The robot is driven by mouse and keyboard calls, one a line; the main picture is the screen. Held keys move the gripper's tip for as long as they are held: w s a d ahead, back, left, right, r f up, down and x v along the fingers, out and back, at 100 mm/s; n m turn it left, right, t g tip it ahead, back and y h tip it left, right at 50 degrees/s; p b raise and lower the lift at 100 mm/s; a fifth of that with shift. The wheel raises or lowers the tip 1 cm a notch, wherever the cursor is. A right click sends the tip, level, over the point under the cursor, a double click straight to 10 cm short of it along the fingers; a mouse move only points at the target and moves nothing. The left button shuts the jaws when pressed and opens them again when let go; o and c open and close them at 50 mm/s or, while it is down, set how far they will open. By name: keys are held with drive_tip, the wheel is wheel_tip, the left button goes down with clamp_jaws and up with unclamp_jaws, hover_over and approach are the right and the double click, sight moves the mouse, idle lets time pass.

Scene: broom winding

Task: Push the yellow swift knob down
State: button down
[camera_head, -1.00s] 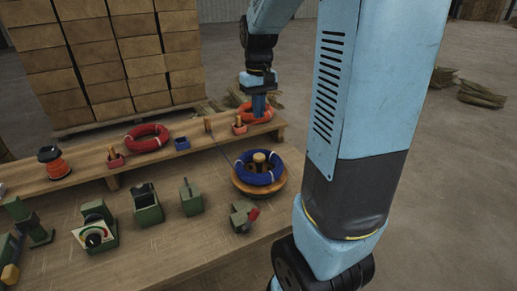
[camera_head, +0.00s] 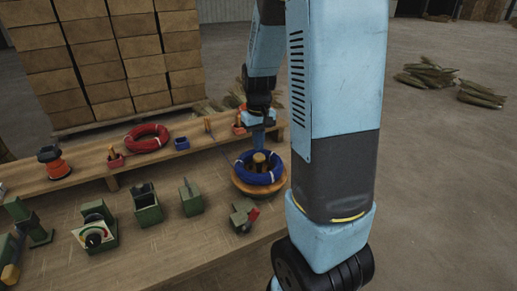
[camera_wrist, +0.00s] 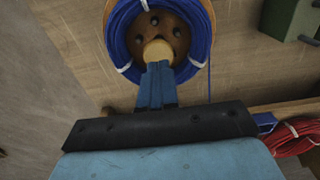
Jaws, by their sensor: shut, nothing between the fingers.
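The swift (camera_head: 243,186) is a round wooden disc with a blue wire coil (camera_head: 270,178) lying on it. Its yellowish knob (camera_head: 259,157) stands up in the middle of the coil. In the wrist view the knob (camera_wrist: 157,50) is at the centre of the wooden hub (camera_wrist: 140,32), ringed by the blue coil (camera_wrist: 205,50). My gripper (camera_head: 258,143) is shut and empty, pointing down just over the knob. In the wrist view the fingertips (camera_wrist: 158,68) overlap the knob's near edge. I cannot tell whether they touch it.
A raised wooden shelf (camera_head: 85,171) behind the swift carries a red coil (camera_head: 146,138) and small coloured holders. Stacked cartons (camera_head: 110,60) stand behind.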

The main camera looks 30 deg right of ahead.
sight(259, 156)
drive_tip(key=shift+f, duration=1.25)
wheel_tip(259, 156, down, 2)
drive_tip(key=shift+f, duration=0.1)
drive_tip(key=shift+s+f, duration=0.2)
drive_tip(key=shift+r, duration=0.1)
drive_tip(key=shift+w+r, duration=0.15)
drive_tip(key=shift+r, duration=0.15)
wheel_tip(259, 156, up, 14)
drive_tip(key=shift+f, duration=0.2)
